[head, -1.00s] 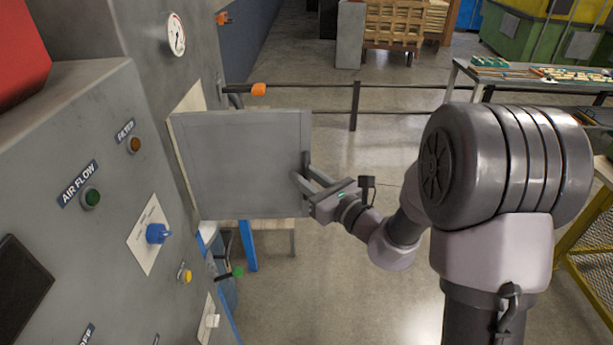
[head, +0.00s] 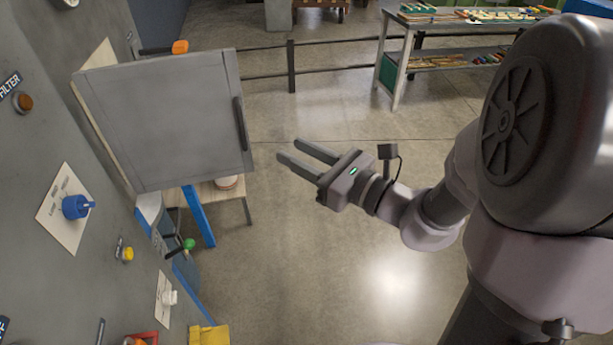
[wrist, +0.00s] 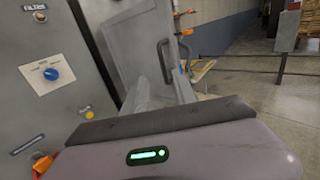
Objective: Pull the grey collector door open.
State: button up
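The grey collector door (head: 160,130) stands swung out from the grey cabinet, its face toward the head camera. Its dark bar handle (head: 242,123) is on the door's right edge. In the wrist view the door (wrist: 130,45) is upper left of centre, with its handle (wrist: 165,53) at its right side. My gripper (head: 288,150) is open and empty, to the right of the handle and clear of it. Its two fingers are apart and point left toward the door.
The cabinet's control panel, with a blue knob (head: 76,206) and a yellow button (head: 127,254), is at left. A wooden stool (head: 222,188) and a blue post (head: 198,215) stand below the door. A dark rail (head: 291,65) runs behind. The floor right of the door is open.

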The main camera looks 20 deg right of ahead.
jog(key=b+v, duration=0.2)
jog(key=shift+b, duration=0.4)
